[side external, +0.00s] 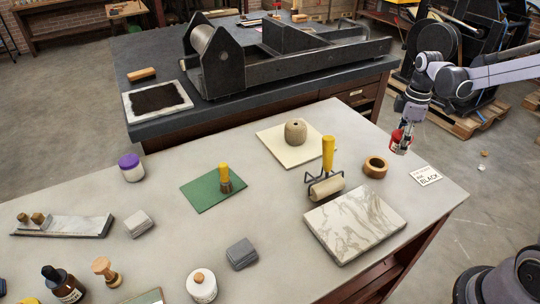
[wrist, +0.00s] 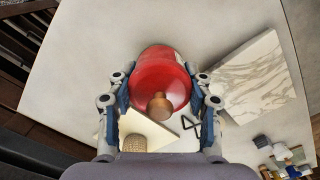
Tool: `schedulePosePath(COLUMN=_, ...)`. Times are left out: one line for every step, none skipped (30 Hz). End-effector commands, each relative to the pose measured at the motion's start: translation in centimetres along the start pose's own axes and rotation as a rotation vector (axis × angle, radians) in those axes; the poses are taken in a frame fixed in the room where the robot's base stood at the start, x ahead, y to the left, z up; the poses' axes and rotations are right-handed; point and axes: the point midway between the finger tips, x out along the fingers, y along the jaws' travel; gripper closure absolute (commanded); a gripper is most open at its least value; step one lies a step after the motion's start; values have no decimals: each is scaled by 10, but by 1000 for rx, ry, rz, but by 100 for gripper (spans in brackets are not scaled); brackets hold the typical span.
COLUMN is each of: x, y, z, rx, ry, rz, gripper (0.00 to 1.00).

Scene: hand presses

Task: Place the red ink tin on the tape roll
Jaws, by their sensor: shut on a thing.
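The red ink tin (side external: 396,137) is held in my gripper (side external: 402,142), above the table's right side. In the wrist view the red tin (wrist: 158,66), with a wooden knob (wrist: 160,106) on it, sits between the two fingers of my gripper (wrist: 160,88), which are shut on it. The tape roll (side external: 375,167), a tan-brown ring, lies flat on the table, below and a little left of the held tin in the side view. I see nothing on the tape roll. I cannot make it out in the wrist view, where the tin blocks the middle.
A white card (side external: 426,175) lies right of the tape roll. A brayer (side external: 326,188) with a yellow handle stands to its left, beside a marbled slab (side external: 355,222). A twine ball (side external: 296,132) sits on a pale sheet (side external: 271,145). A dark press (side external: 270,60) stands behind.

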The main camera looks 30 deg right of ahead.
Motion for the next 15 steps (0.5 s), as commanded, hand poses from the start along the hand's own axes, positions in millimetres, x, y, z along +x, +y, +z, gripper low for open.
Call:
schedulePosePath(x=6, y=1, z=-11, rx=-4, ry=0, rz=0, gripper=91)
schedulePosePath(x=9, y=1, z=-17, rx=-4, ry=0, rz=0, gripper=91)
schedulePosePath(x=13, y=2, z=-23, rx=-4, ry=0, rz=0, gripper=91)
schedulePosePath(x=16, y=2, z=-27, rx=-3, ry=0, rz=0, gripper=91)
schedulePosePath(x=18, y=2, z=-31, rx=-3, ry=0, rz=0, gripper=91)
schedulePosePath(x=21, y=2, z=-35, rx=-2, ry=0, rz=0, gripper=91)
schedulePosePath(x=22, y=2, z=-38, rx=-1, ry=0, rz=0, gripper=91)
schedulePosePath(x=24, y=3, z=-40, rx=-1, ry=0, rz=0, gripper=91)
schedulePosePath(x=25, y=3, z=-42, rx=0, ry=0, rz=0, gripper=91)
schedulePosePath(x=26, y=3, z=-43, rx=0, ry=0, rz=0, gripper=91)
schedulePosePath(x=27, y=3, z=-43, rx=0, ry=0, rz=0, gripper=91)
schedulePosePath(x=30, y=3, z=-44, rx=0, ry=0, rz=0, gripper=91)
schedulePosePath(x=33, y=3, z=-44, rx=1, ry=0, rz=0, gripper=91)
schedulePosePath(x=37, y=3, z=-44, rx=1, ry=0, rz=0, gripper=91)
schedulePosePath(x=43, y=3, z=-44, rx=1, ry=0, rz=0, gripper=91)
